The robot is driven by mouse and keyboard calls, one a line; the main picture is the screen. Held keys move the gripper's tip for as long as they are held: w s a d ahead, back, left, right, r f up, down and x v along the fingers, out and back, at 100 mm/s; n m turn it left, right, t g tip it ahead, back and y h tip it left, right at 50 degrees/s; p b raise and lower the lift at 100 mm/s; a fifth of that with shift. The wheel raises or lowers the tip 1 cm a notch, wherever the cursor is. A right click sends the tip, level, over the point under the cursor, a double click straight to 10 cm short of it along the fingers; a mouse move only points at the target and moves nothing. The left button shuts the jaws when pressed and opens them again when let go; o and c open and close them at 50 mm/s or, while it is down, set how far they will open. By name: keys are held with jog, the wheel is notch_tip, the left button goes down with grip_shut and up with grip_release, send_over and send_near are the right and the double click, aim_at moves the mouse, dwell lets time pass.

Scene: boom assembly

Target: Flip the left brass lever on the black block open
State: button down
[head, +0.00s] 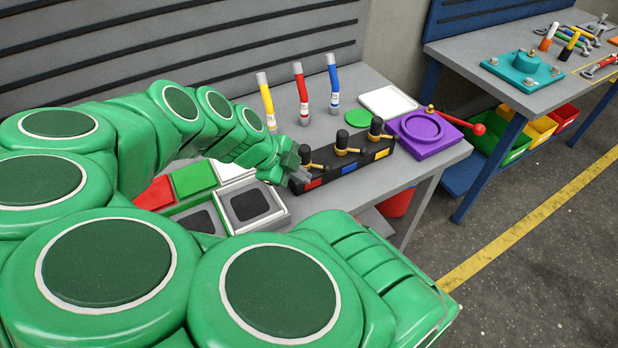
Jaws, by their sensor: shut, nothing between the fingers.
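The black block (333,183) lies on the grey bench, with red, blue and yellow patches along its front. It carries three brass levers, each beside a black upright knob. The left brass lever (316,167) is at the end nearest my arm, above the red patch, with its handle pointing right. The middle lever (349,150) and right lever (384,136) look similar. My gripper (301,178) is shut and empty at the block's left end, close beside the left lever. I cannot tell whether it touches the lever. The gripper partly hides that end of the block.
A purple plate (447,142) with a red-handled lever (462,123) is right of the block. Yellow, red and blue upright tools (301,95) stand behind it. Grey trays (252,206) lie in front at the left. A second bench (510,99) stands further right.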

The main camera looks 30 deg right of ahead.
jog(key=w+a+r+n+t+y, duration=0.35)
jog(key=w+a+t+y, duration=0.35)
jog(key=w+a, duration=0.95)
jog(key=w+a+r+m+t+h, duration=0.1)
jog(key=w+a+r+m+t, duration=0.25)
jog(key=w+r+t, duration=0.45)
jog(key=m+g+h, duration=0.6)
jog(key=g+h, duration=0.2)
jog(key=g, duration=0.5)
send_near(324, 171)
jog(key=shift+a, duration=1.95)
jog(key=x, duration=0.6)
jog(key=shift+s+d+f, duration=0.1)
jog(key=shift+s+d, duration=0.05)
jog(key=shift+d, duration=1.75)
